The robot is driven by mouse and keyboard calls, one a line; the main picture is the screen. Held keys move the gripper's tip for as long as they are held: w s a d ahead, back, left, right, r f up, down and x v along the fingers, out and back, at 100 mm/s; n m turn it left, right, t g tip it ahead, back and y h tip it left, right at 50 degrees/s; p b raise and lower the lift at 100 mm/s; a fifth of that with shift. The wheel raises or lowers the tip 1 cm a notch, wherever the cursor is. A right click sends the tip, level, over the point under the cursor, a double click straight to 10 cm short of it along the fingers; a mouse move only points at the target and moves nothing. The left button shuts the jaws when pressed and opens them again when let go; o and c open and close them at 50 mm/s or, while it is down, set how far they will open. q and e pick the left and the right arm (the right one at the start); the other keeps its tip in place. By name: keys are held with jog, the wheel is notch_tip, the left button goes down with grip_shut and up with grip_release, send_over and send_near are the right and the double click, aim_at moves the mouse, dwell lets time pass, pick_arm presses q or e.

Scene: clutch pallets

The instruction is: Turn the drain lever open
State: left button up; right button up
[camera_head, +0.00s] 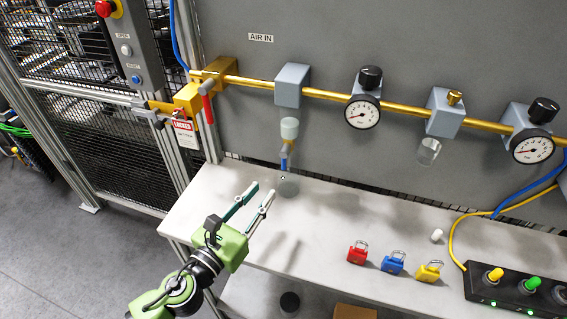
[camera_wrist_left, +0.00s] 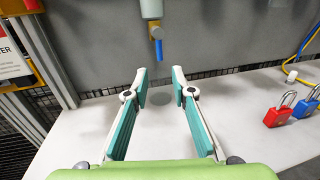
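The small blue drain lever (camera_head: 284,160) hangs from the underside of the pale filter bowl (camera_head: 289,128), below a grey block on the brass pipe. In the left wrist view the blue lever (camera_wrist_left: 159,50) points down, just beyond and above the fingertips. My left gripper (camera_head: 262,190) is open and empty, above the bench and short of the lever, apart from it. Its two teal-lined fingers also show in the left wrist view (camera_wrist_left: 159,76), with a clear gap between them. My right gripper is not in view.
A red-handled yellow valve (camera_head: 206,98) with a locked tag (camera_head: 185,134) is at the left. Pressure gauges (camera_head: 362,113) line the wall. Red (camera_head: 358,252), blue (camera_head: 393,262) and yellow (camera_head: 429,271) padlocks stand on the bench (camera_head: 330,215). A black button box (camera_head: 510,290) is at the right.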

aim_at(283, 167)
pick_arm(q)
jog(key=p+x, duration=0.2)
jog(key=x, duration=0.9)
jog(key=shift+w+d, duration=0.15)
jog(key=shift+w, duration=0.2)
jog(key=shift+c, duration=0.3)
grip_shut()
